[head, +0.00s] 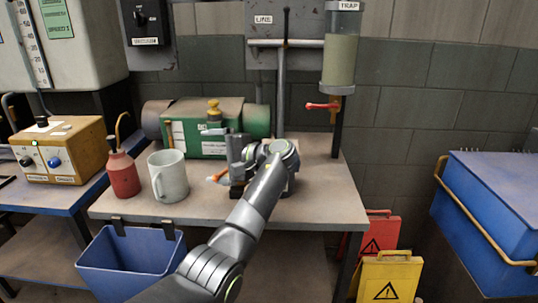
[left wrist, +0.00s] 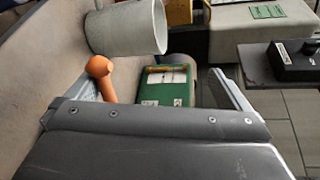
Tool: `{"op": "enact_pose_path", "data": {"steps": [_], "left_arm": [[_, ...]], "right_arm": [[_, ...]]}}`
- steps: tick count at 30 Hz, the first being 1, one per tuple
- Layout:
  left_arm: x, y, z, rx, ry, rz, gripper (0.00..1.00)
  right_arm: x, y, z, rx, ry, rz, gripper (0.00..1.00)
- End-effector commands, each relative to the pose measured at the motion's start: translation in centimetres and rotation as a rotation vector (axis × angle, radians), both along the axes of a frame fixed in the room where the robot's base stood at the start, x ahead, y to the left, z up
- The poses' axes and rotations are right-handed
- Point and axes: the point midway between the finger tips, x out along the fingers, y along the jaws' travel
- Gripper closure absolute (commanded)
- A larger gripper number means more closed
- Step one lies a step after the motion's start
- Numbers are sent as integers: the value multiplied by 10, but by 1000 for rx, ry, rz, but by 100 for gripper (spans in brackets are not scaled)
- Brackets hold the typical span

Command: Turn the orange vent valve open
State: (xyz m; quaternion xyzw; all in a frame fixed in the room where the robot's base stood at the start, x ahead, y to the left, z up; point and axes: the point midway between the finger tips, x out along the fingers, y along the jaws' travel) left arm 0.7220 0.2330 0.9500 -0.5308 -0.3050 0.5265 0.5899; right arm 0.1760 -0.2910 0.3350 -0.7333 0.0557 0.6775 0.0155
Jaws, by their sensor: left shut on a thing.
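The orange valve handle (head: 221,173) is a short rounded lever low beside my left gripper (head: 240,165), over the bench. In the left wrist view the handle (left wrist: 100,68) shows a knobbed end standing close to one finger. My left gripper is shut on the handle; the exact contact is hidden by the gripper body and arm. The valve's base is hidden too. A separate red-orange lever (head: 322,106) sits under the TRAP cylinder (head: 341,55), apart from my gripper. My right gripper is in neither view.
A grey mug (head: 170,176) and a red oil bottle (head: 123,174) stand left of the gripper on the bench. A green pump (head: 215,130) lies behind. A blue bin (head: 130,255) hangs at the front. A blue chest (head: 500,200) stands at right.

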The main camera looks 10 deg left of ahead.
Motion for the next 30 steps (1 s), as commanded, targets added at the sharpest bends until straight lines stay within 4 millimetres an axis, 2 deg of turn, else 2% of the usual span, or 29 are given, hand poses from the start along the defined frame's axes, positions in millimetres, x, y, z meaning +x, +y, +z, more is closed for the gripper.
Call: {"op": "enact_pose_path", "data": {"steps": [1,30], "left_arm": [[-1,-5,20,14,-25,3,18],[-19,-74,28,9,-22,1,19]], "right_arm": [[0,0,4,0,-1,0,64],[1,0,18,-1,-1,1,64]]}}
